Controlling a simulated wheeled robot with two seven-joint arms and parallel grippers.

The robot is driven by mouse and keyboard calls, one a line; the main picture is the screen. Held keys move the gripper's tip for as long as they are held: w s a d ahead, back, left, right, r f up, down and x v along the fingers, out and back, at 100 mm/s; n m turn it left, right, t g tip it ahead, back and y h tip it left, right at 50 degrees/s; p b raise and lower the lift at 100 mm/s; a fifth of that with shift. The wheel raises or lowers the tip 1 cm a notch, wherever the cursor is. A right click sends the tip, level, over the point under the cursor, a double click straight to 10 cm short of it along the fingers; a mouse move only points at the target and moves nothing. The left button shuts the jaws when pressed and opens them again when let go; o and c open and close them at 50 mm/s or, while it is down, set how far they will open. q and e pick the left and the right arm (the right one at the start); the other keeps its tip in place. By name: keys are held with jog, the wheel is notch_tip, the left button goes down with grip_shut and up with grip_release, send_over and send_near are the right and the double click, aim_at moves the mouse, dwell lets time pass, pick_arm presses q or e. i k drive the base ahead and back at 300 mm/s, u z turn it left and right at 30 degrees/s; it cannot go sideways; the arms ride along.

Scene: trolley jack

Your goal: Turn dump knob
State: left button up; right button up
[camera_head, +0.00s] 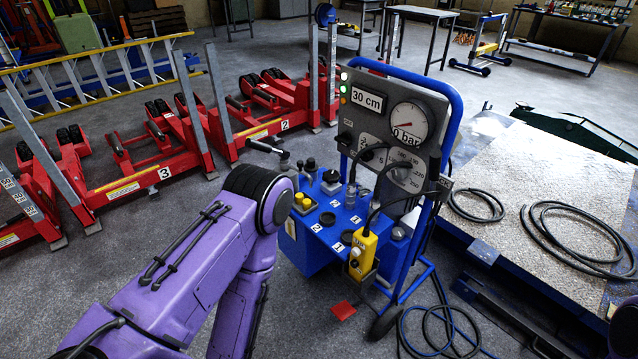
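A blue wheeled jack trolley (318,236) stands in the middle, with a grey control panel (366,105) at its top. Its gauge (408,123) reads about 0 bar and a display (366,98) shows 30 cm. Black knobs sit on the panel and on the blue deck, such as a round black knob (331,176). I cannot tell which one is the dump knob; no such label is readable. My purple left arm is bent in front of the trolley's left side and hides part of it. Neither gripper shows; only a purple bit of my right side is at the lower right edge.
A yellow pendant (362,254) hangs on the trolley's front. Black hoses (575,238) lie on a metal plate (535,170) at right, and more cable lies on the floor. Red jack units (150,165) and a yellow ladder (95,75) are at left. Workbenches stand behind.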

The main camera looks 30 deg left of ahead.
aim_at(331, 177)
jog(key=k, duration=0.1)
jog(key=u, duration=1.25)
jog(key=i, duration=0.8)
jog(key=z, duration=0.1)
